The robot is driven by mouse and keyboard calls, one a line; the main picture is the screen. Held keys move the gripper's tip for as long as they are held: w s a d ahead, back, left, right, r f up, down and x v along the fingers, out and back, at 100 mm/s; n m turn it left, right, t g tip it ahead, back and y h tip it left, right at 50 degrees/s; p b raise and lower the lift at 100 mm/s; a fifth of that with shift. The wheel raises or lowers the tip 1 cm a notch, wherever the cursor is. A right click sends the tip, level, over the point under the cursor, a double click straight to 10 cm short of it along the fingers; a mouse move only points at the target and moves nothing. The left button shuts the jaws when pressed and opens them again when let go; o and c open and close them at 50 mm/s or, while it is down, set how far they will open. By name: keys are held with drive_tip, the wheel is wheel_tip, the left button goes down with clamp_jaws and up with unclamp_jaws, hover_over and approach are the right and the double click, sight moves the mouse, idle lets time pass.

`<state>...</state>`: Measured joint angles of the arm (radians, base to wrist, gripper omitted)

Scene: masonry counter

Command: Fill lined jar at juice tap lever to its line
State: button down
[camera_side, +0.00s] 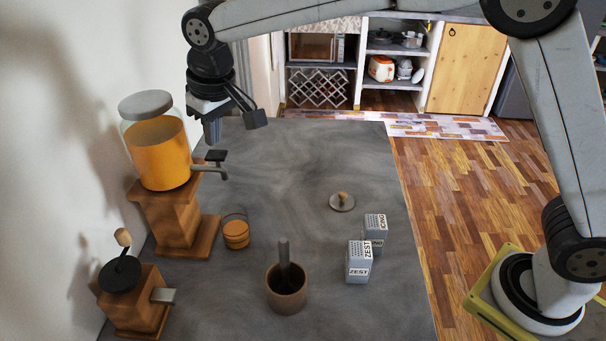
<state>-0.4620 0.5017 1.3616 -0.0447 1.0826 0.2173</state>
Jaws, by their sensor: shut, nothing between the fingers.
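The juice dispenser (158,150) is a glass tank of orange juice with a grey lid, on a wooden stand. Its tap (208,169) sticks out to the right, with a dark lever (215,156) on top. A small clear jar (236,233) stands upright on the counter, below the spout's end in the picture. Orange juice fills its lower part and clear glass shows above. Its fill line is too small to make out clearly. My gripper (212,137) is shut and empty, pointing down just above the lever. I cannot tell whether it touches the lever.
A wooden mortar with a grey pestle (286,287) stands at the front. Grey spice boxes (359,262) and a round knobbed lid (342,203) are to the right. A hand grinder (134,299) is front left. The far part of the grey counter (320,150) is clear.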

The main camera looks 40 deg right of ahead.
drive_tip(key=shift+f, duration=1.4)
idle(0.5)
drive_tip(key=shift+r, duration=0.1)
idle(3.2)
drive_tip(key=shift+r, duration=2.45)
drive_tip(key=shift+d, duration=0.1)
drive_tip(key=s+d+f+m, duration=0.1)
drive_tip(key=s+d+f, duration=0.25)
drive_tip(key=d, duration=0.35)
drive_tip(key=s+d+f, duration=0.3)
drive_tip(key=d+f, duration=0.2)
drive_tip(key=d, duration=0.1)
drive_tip(key=s+d+f+m, duration=0.1)
drive_tip(key=s+d+f, duration=0.3)
drive_tip(key=s, duration=0.3)
drive_tip(key=s+d+f+m, duration=0.1)
drive_tip(key=s+d+f, duration=0.3)
drive_tip(key=s+d, duration=0.2)
drive_tip(key=shift+s+d+f+h, duration=0.2)
drive_tip(key=shift+s+d+h, duration=0.1)
drive_tip(key=shift+s, duration=0.6)
